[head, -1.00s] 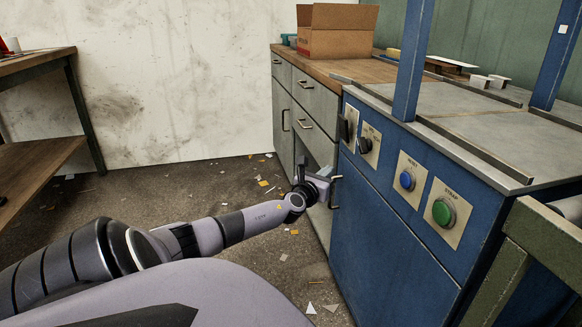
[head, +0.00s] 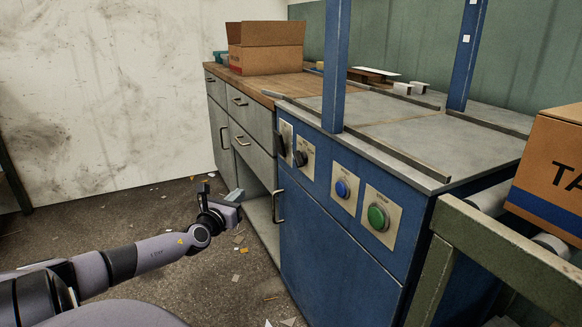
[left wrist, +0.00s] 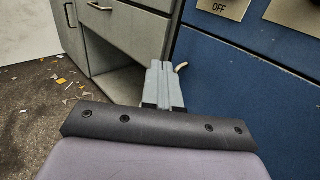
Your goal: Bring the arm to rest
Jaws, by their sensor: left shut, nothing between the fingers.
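My left gripper (head: 236,195) is in front of the grey cabinet, at the height of its open lower compartment, and stands apart from it. Its two fingers lie together in the left wrist view (left wrist: 164,84), shut with nothing between them. My left arm comes in from the lower left, stretched low over the floor. My right gripper is not in view.
The blue machine (head: 335,235) has a blue button (head: 342,189), a green button (head: 378,217) and two dark knobs. A grey cabinet (head: 252,122) with a wooden top carries an open carton (head: 266,58). A taped carton (head: 548,170) sits on rollers at right.

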